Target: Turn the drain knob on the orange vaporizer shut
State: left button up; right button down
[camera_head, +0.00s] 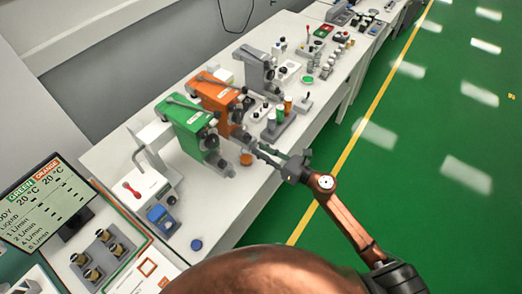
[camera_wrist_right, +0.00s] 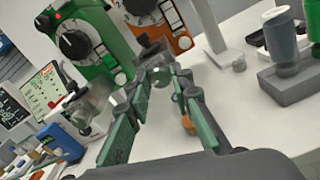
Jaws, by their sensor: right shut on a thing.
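The orange vaporizer (camera_head: 215,93) stands on the white bench, just behind the green one. It also shows at the top of the right wrist view (camera_wrist_right: 178,30), with a dark dial on its front. My right gripper (camera_head: 258,149) reaches in from the right to the low front of the orange vaporizer. In the right wrist view its green-padded fingers (camera_wrist_right: 162,78) come together at the tips, on the drain knob at the vaporizer's base. The knob is mostly hidden by the fingertips, so its angle cannot be told. My left gripper is not in view.
The green vaporizer (camera_head: 188,122) stands close beside the orange one. An orange cap (camera_head: 246,159) lies on the bench near my right gripper. A rack with green and orange bottles (camera_head: 278,120) stands to the right. The front bench strip is mostly clear.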

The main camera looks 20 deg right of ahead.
jog(key=shift+m, duration=0.3)
jog(key=shift+f+m+y+p, duration=0.1)
jog(key=shift+m+y+p, duration=0.2)
jog(key=shift+m+p, duration=6.95)
jog(key=m+b, duration=0.4)
jog(key=m, duration=0.1)
jog(key=shift+b, duration=0.3)
jog(key=c, duration=1.7)
grip_release()
